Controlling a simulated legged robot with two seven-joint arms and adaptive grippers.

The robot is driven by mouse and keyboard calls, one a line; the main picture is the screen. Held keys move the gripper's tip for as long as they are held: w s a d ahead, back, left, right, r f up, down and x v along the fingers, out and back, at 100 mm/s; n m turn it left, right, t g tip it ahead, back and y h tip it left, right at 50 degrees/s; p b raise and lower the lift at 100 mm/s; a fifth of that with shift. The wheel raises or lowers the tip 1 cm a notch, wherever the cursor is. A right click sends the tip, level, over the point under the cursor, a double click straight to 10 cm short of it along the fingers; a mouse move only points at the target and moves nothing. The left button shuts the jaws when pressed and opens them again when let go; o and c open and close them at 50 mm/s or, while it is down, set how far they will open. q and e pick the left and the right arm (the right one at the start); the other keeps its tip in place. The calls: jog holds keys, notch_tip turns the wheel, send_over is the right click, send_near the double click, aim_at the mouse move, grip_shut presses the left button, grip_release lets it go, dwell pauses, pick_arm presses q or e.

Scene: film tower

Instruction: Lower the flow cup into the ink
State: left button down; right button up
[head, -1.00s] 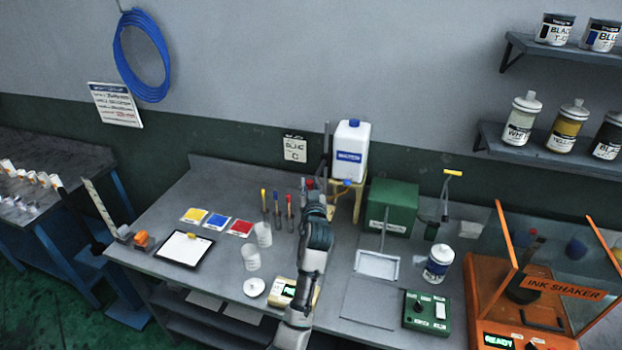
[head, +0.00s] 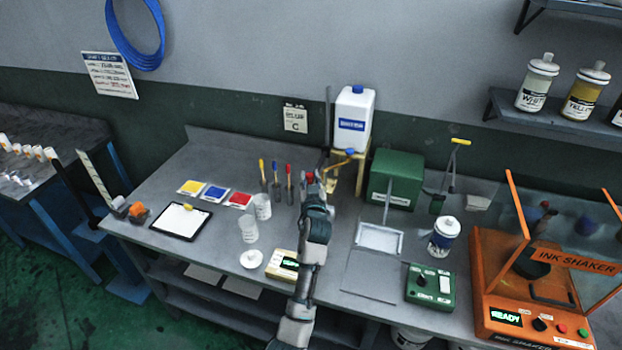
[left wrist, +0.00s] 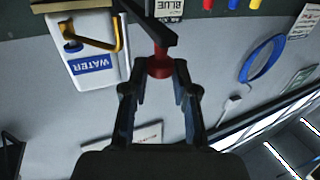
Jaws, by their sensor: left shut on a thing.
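My left gripper (head: 312,188) is in the middle of the bench, in front of the water jug. In the left wrist view its fingers (left wrist: 160,82) are shut on a small red part (left wrist: 160,64). A dark bar (left wrist: 150,28) joins this red part. The red part also shows in the head view (head: 309,177). The flow cup itself cannot be made out clearly, so I cannot tell whether this is its handle. No ink surface shows. A white-lidded can (head: 442,240) stands right of the gripper. My right gripper is not in view.
The water jug (head: 353,108) stands on a stand behind the gripper. A green box (head: 394,178), control box (head: 430,286) and ink shaker (head: 510,275) are right.

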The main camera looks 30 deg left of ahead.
pick_arm(q)
jog(key=shift+f, duration=0.55)
jog(key=c, duration=1.3)
grip_release()
jog(key=o, duration=0.4)
jog(key=shift+w+f, duration=0.15)
jog(key=shift+w, duration=0.05)
jog(key=shift+c, duration=0.2)
jog(key=shift+w+a+f, duration=0.1)
jog(key=shift+w+a, duration=0.15)
jog(key=shift+s+r, duration=0.2)
jog(key=shift+s, duration=0.1)
jog(key=v, duration=1.1)
jog(key=shift+d, duration=0.3)
jog(key=shift+s+f, duration=0.1)
jog(key=shift+f, duration=0.05)
